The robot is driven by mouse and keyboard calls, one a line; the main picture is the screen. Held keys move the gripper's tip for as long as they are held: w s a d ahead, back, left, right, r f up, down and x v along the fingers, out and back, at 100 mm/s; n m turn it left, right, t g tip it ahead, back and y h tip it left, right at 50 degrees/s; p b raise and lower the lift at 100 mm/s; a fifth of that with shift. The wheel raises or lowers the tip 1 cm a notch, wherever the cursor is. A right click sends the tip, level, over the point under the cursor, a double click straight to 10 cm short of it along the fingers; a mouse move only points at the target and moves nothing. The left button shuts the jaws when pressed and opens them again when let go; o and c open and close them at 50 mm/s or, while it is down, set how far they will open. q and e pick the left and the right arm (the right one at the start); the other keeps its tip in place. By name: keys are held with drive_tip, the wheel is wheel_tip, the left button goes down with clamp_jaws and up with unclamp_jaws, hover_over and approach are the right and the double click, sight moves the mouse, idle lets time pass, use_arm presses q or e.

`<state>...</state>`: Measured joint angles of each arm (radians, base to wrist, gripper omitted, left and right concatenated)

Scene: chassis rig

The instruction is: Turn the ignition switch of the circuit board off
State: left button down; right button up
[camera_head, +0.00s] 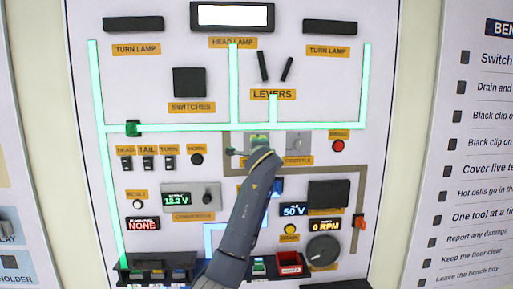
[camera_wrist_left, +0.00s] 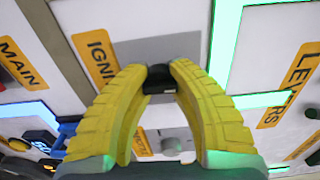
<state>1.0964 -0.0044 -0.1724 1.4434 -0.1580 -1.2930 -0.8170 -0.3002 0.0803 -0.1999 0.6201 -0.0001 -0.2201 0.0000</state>
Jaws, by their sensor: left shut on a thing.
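The circuit board (camera_head: 205,60) is an upright white panel with lit green lines and orange labels. The ignition switch shows in the left wrist view as a small black knob (camera_wrist_left: 160,77) on a grey plate, beside a partly cut-off label (camera_wrist_left: 95,60) reading "IGNI". My left gripper (camera_wrist_left: 160,72) has its yellow fingers closed on that knob from both sides. In the head view my left arm comes up from the bottom and mostly hides the gripper and the switch at mid-panel. My right gripper is not in view.
Two black levers (camera_head: 275,67) and a switches block (camera_head: 189,82) sit above. A red button (camera_head: 338,146) and a round dial (camera_head: 323,251) are at right. A red bin (camera_head: 289,266) and a dark tray (camera_head: 126,277) jut out at the bottom. Displays read 12.2 V, 50 V and 0 RPM.

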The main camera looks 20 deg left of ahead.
use_arm(q)
drive_tip(key=shift+a+n, duration=0.1)
drive_tip(key=shift+n, duration=0.2)
drive_tip(key=c, duration=1)
unclamp_jaws()
drive_tip(key=shift+c, duration=0.2)
drive_tip(key=v, duration=1.2)
